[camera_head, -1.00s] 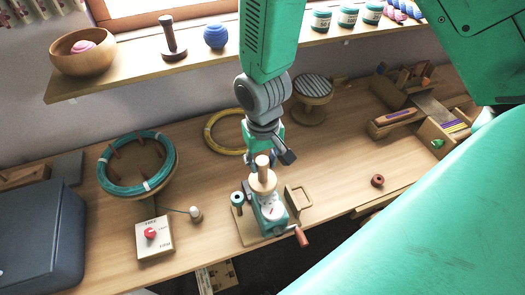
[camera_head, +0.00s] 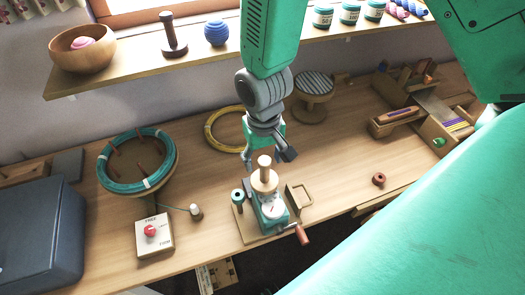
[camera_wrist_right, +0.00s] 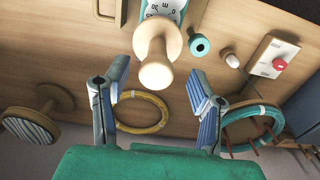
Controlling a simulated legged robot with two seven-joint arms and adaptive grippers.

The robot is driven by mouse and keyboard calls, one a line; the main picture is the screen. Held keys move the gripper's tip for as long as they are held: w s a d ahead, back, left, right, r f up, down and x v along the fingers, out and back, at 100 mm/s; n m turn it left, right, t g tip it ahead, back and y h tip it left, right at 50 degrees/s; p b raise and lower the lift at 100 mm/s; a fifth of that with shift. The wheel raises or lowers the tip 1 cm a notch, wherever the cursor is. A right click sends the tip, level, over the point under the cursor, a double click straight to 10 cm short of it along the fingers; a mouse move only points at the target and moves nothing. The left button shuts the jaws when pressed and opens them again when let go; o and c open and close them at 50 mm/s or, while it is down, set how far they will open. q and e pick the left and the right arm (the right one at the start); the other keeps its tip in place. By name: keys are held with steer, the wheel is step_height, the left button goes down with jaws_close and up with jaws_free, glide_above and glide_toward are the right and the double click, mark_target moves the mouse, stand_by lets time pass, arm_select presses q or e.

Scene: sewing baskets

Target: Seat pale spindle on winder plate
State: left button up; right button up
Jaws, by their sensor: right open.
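The pale wooden spindle (camera_head: 264,180) stands upright on the teal winder (camera_head: 273,211), its round flange low and its knob on top. The plate under the spindle is hidden, so I cannot tell how fully it is seated. In the right wrist view the spindle (camera_wrist_right: 156,72) points toward the camera, beyond and between the spread fingers, with a numbered dial behind it. My right gripper (camera_head: 268,157) is open and empty, just behind and above the spindle; its fingers also show in the wrist view (camera_wrist_right: 158,72). My left gripper is not in view.
A teal thread spool (camera_head: 237,197) stands beside the winder, and a red-handled crank (camera_head: 302,236) sticks out in front. A yellow ring (camera_head: 208,130) lies behind. A teal yarn ring (camera_head: 105,180) rests on a stand at left.

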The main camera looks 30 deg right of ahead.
step_height(320, 180, up, 11)
steer(key=shift+f, duration=0.15)
stand_by(0.4)
